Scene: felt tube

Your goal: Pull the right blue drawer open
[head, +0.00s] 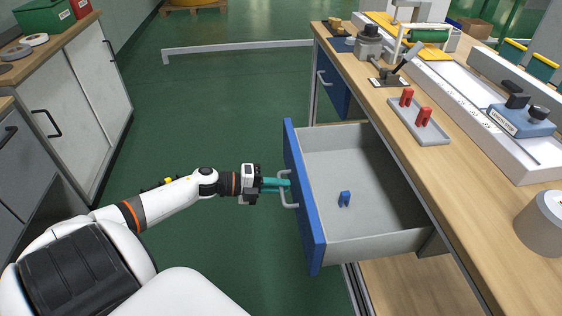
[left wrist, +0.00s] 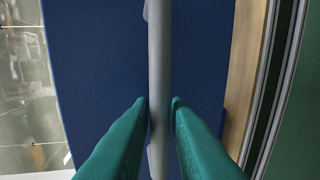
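The right blue drawer (head: 305,205), the nearer one under the workbench, stands pulled far out, its grey inside showing. A small blue piece (head: 345,198) lies in it. My left gripper (head: 284,185) is at the grey bar handle (head: 290,204) on its blue front. In the left wrist view, the teal fingers (left wrist: 158,104) lie on either side of the handle bar (left wrist: 159,60), close against it, and look shut on it. The drawer's blue front fills much of that view behind the bar. My right gripper is not in view.
The wooden workbench (head: 470,185) carries a grey tray (head: 420,122) with red pieces and several tools. Another blue drawer (head: 334,90) sits closed farther along. A grey cabinet (head: 85,95) stands at left. Green floor (head: 220,110) between them is clear.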

